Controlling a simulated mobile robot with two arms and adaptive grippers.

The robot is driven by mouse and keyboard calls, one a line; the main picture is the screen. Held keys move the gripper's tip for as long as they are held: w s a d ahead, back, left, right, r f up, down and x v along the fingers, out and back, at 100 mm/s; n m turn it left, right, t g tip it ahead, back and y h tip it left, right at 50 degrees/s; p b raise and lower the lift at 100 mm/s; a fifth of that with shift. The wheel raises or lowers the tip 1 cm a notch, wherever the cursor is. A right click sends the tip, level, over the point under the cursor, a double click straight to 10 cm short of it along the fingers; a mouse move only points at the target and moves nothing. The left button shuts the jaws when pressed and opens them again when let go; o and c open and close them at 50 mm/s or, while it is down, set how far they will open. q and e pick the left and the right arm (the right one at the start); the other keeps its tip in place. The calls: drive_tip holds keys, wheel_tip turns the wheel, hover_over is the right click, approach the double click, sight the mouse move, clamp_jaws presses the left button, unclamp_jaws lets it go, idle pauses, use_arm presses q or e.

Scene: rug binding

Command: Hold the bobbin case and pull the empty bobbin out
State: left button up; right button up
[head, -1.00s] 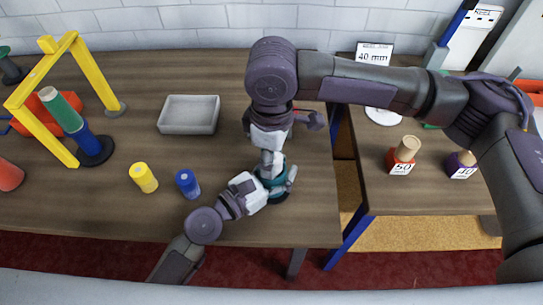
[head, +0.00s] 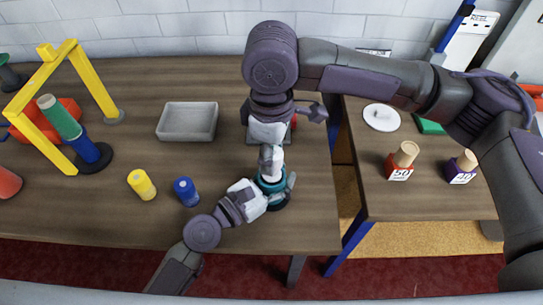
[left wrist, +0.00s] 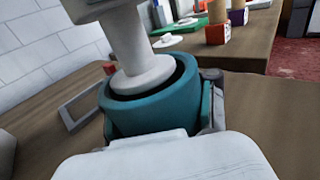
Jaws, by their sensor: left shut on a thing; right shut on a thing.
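The teal bobbin case (head: 268,187) stands near the right end of the main table. My left gripper (head: 275,192) is shut around it from the front. In the left wrist view the case (left wrist: 150,118) is a round cup with its opening upward. The pale empty bobbin (left wrist: 128,50) stands upright in its mouth, its lower flange about level with the rim and a dark gap around it. My right gripper (head: 270,153) is shut on the bobbin's upper part from above. The bobbin's underside is hidden.
A yellow frame (head: 92,78) is at the far left. A second table (head: 430,200) at right holds blocks labelled 50 and 40.

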use_arm(q)
drive_tip(key=shift+f, duration=0.1)
use_arm(e)
drive_tip(key=shift+r, duration=2.7)
use_arm(q)
drive_tip(key=o, duration=1.6)
drive_tip(key=v, duration=1.2)
drive_tip(key=shift+a, duration=0.15)
use_arm(e)
drive_tip(key=shift+s+a, duration=0.1)
